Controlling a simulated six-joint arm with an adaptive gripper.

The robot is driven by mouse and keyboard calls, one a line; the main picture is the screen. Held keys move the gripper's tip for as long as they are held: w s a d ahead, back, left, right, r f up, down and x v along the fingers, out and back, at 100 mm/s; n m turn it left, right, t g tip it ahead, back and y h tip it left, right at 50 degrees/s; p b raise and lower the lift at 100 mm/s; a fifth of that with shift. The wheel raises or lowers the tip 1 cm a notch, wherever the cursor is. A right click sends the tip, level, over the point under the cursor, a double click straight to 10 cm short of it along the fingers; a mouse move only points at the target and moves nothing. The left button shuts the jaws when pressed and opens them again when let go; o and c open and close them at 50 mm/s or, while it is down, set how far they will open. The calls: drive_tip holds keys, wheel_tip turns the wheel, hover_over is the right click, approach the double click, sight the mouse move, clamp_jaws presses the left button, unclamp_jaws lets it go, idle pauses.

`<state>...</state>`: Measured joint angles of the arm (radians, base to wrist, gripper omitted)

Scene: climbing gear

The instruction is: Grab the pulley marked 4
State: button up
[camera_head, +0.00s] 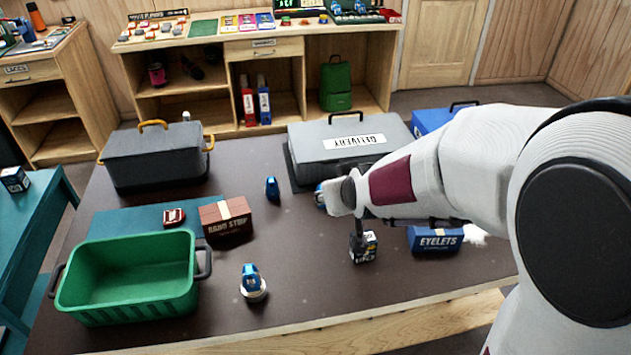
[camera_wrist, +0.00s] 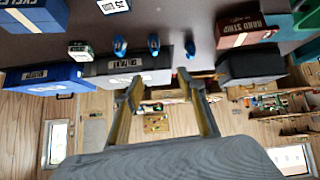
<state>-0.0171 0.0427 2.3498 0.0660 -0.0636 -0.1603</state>
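Several small blue pulleys stand on the dark table. In the head view one pulley (camera_head: 272,188) is left of my gripper, one (camera_head: 319,197) is partly hidden at its left edge, and one (camera_head: 250,277) stands on a white round base near the front. The upside-down wrist view shows three blue pulleys in a row: a left one (camera_wrist: 120,46), a middle one (camera_wrist: 153,44) and a right one (camera_wrist: 190,49). No number is legible on any. My gripper (camera_wrist: 168,98) is open and empty, its fingers spread apart. In the head view my arm hides most of it.
A green bin (camera_head: 130,312), brown box (camera_head: 226,219), grey delivery case (camera_head: 300,145) and dark toolbox (camera_head: 155,165) stand on the table. A small black box (camera_head: 364,250) and blue eyelets box (camera_head: 435,240) are near my gripper. The table's front middle is mostly clear.

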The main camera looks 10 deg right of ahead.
drive_tip(key=w+f+t, duration=0.1)
drive_tip(key=w+f, duration=0.7)
drive_tip(key=n+t+h, duration=0.1)
drive_tip(key=t, duration=0.1)
approach(323, 208)
drive_tip(key=shift+w+d+r, duration=0.25)
drive_tip(key=shift+w+r, duration=0.7)
drive_tip(key=shift+r, duration=0.05)
drive_tip(key=shift+w, duration=0.1)
drive_tip(key=shift+x, duration=1.2)
drive_tip(key=shift+x, duration=2.6)
drive_tip(key=shift+w+a+r, duration=0.1)
drive_tip(key=shift+a+r, duration=0.1)
drive_tip(key=c, duration=0.9)
